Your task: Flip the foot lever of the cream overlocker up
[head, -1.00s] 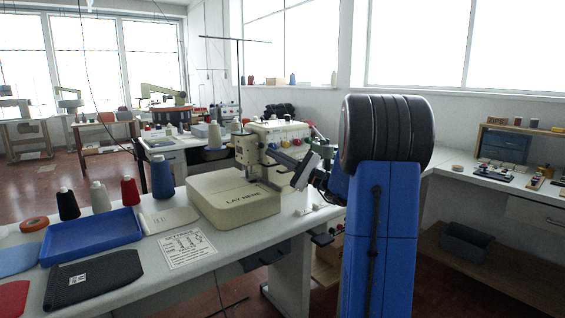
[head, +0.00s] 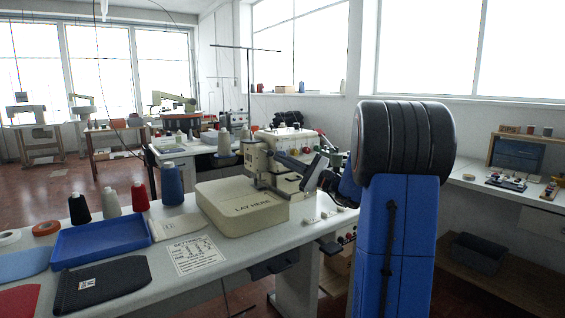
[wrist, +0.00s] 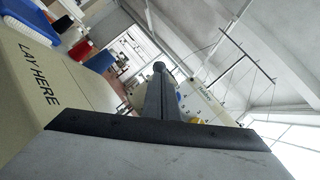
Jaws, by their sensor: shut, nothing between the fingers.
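The cream overlocker (head: 256,156) stands on the white table behind a cream block marked LAY HERE (head: 243,205). In the wrist view the overlocker's body (wrist: 207,101) shows behind the fingers, and the LAY HERE block (wrist: 28,78) is at the left. My gripper (head: 277,155) is shut and empty, its fingers pointing left at the front of the overlocker. In the wrist view its closed fingertips (wrist: 159,68) reach toward the machine. I cannot tell whether they touch it. I cannot make out the foot lever; the fingers and machine parts cover that area.
A blue tray (head: 100,241), thread cones (head: 172,184) and a printed settings card (head: 194,255) lie left on the table. A dark cloth piece (head: 100,283) is at the front. A shelf bench (head: 470,189) stands at the right. Small pale pieces lie beside the block.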

